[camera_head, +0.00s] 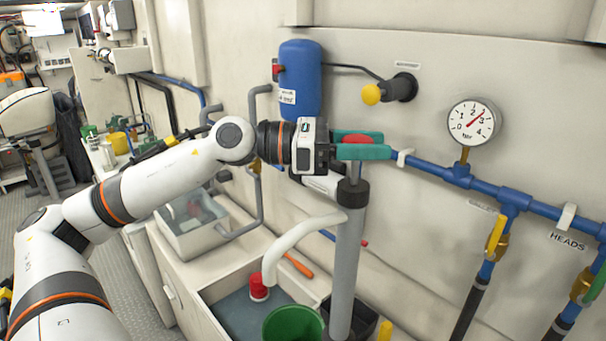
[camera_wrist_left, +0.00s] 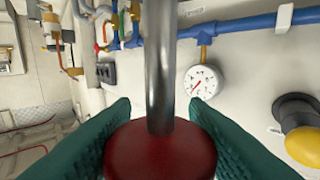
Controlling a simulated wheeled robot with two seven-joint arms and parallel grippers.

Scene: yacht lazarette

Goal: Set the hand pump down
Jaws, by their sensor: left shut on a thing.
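The hand pump (camera_head: 346,265) is a tall grey tube with a black collar, a white curved spout (camera_head: 300,234) and a red knob (camera_head: 356,138) on top. It stands nearly upright in the head view. My left gripper (camera_head: 376,146) has its teal fingers shut on the red knob. In the left wrist view the fingers flank the knob (camera_wrist_left: 160,152), and a metal rod (camera_wrist_left: 160,70) runs away from it. The pump's lower end runs to the bottom of the head view, so I cannot tell whether it touches anything. My right gripper is not in view.
A green bucket (camera_head: 292,324) sits left of the pump's lower tube. Blue pipes (camera_head: 425,170), a pressure gauge (camera_head: 474,124) and a yellow knob (camera_head: 371,94) line the wall behind. A clear-sided bin (camera_head: 190,236) stands left.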

